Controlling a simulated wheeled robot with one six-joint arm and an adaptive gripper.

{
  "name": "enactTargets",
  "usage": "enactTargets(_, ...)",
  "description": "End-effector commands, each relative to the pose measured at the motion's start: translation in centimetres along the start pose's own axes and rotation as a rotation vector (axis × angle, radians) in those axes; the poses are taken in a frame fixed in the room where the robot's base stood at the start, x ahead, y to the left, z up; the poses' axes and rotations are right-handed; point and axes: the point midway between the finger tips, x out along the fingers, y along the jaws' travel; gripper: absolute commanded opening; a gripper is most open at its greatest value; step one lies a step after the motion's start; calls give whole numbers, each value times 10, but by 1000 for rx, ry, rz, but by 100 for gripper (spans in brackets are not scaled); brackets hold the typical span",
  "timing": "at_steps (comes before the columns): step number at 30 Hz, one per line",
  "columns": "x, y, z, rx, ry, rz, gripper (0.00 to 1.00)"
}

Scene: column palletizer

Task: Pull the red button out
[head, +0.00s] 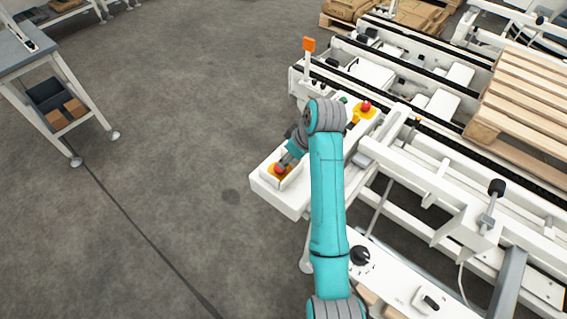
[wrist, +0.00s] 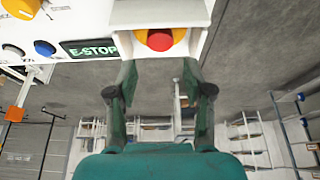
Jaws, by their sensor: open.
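The red button (wrist: 160,40) sits on a yellow base inside a white open-fronted box, beside a green E-STOP label (wrist: 88,49), in the wrist view. In the head view the red button (head: 280,169) shows at the left end of the white control panel (head: 272,194). My gripper (wrist: 160,70) is open, with one finger to each side of the button in the picture. The fingertips lie just short of the button, and nothing is between them. In the head view my gripper (head: 287,160) is right at the box, partly covering it.
A second red button (head: 366,106) on a yellow base sits at the panel's far end. An orange lamp (head: 309,45) stands behind it. Conveyor frames and a wooden pallet (head: 520,100) fill the right. The floor at left is clear up to a table (head: 28,52).

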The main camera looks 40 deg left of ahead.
Motion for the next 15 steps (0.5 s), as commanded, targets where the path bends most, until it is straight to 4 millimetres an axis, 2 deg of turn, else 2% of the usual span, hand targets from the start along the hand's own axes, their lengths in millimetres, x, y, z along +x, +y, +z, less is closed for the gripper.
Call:
enactTargets(6, 40, -1, 0, 1, -2, -2, 51)
enactTargets(12, 65, 0, 0, 1, -1, -1, 51)
enactTargets(15, 71, 0, 0, 0, -1, 0, 51)
